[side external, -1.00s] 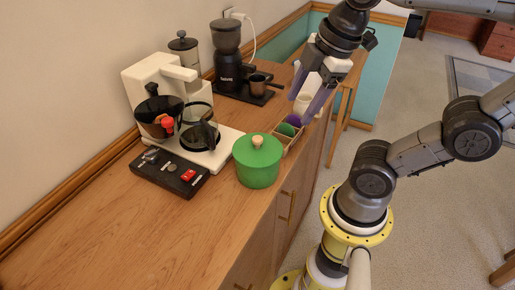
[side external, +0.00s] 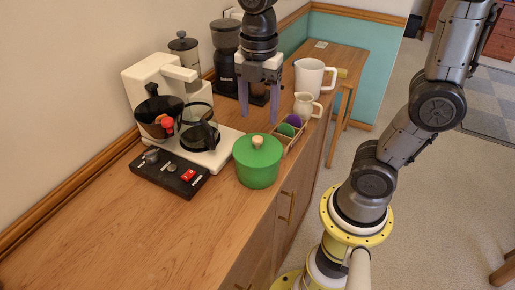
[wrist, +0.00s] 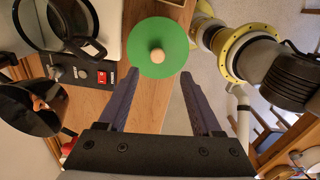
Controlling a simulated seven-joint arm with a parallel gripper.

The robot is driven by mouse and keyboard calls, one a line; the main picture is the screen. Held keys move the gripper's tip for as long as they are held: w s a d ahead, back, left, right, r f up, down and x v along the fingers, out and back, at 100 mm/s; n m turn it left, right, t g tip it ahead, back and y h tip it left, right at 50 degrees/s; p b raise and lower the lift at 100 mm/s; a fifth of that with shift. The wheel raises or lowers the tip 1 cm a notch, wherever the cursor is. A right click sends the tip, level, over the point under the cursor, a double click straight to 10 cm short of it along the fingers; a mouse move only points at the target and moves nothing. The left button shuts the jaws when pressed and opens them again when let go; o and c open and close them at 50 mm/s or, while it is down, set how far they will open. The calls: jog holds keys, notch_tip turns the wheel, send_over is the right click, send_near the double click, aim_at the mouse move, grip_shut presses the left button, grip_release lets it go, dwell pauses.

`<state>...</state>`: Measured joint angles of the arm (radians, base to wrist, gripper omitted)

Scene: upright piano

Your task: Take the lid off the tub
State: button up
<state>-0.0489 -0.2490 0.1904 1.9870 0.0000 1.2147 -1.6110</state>
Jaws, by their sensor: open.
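The green tub (side external: 257,170) stands upright near the counter's front edge. Its green lid (side external: 262,148) is on it, with a round light-wood knob (side external: 257,141) on top. In the wrist view the lid (wrist: 147,36) shows from above, with the knob (wrist: 157,56) just beyond my fingertips and between their lines. My gripper (side external: 259,117) is open and empty, pointing down behind the tub in the side view and apart from it. Both fingers also show in the wrist view (wrist: 159,73). The tub's inside is hidden by the lid.
A white coffee maker (side external: 160,85) with a glass carafe and a dark control panel (side external: 168,178) stands left of the tub. A small box with colored items (side external: 289,130), a cream jug (side external: 305,105) and a white pitcher (side external: 312,77) stand behind it. The near counter (side external: 120,235) is clear.

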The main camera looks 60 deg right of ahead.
aim_at(258, 138)
jog(key=shift+w+d+f, duration=0.1)
jog(key=shift+f, duration=1.7)
jog(key=shift+w+d+f, duration=0.1)
jog(key=shift+f, duration=1.65)
grip_shut()
